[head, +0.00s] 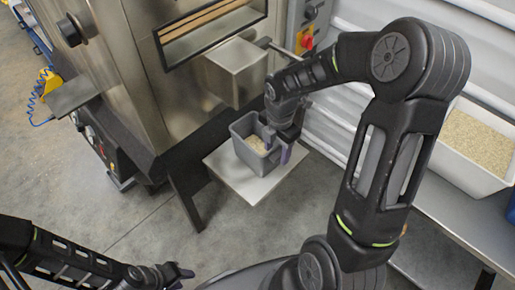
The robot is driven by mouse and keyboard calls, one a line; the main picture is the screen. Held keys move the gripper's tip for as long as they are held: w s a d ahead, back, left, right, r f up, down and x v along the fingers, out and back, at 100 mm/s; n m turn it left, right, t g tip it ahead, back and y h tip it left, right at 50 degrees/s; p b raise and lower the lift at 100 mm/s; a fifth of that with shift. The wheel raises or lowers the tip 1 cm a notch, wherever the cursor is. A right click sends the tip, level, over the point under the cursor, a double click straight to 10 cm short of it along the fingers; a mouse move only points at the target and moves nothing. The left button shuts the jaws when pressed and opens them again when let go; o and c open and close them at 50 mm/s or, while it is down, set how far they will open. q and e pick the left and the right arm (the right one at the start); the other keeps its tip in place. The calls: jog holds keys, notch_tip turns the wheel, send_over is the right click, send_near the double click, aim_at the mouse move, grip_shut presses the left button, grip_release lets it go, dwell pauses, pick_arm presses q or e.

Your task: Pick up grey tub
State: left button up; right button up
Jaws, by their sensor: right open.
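The grey tub (243,130) stands upright on a small metal shelf in front of the steel hopper machine. It holds some pale granular material. My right gripper (278,150) is at the tub's right side, pointing down with its jaws open. One finger appears to be at or inside the tub's right wall and the other outside it; contact cannot be told. My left gripper (180,273) is low at the bottom left, far from the tub. Its fingers are small and dark, and I cannot tell whether they are open.
The metal shelf (258,187) has bare space in front of the tub. The steel machine (140,80) rises behind, with a box-shaped spout (237,69) above the tub. A white bin of granules (455,165) stands on a bench at right.

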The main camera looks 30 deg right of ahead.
jog(key=shift+c, duration=0.5)
grip_shut()
dwell(0.4)
dwell(0.9)
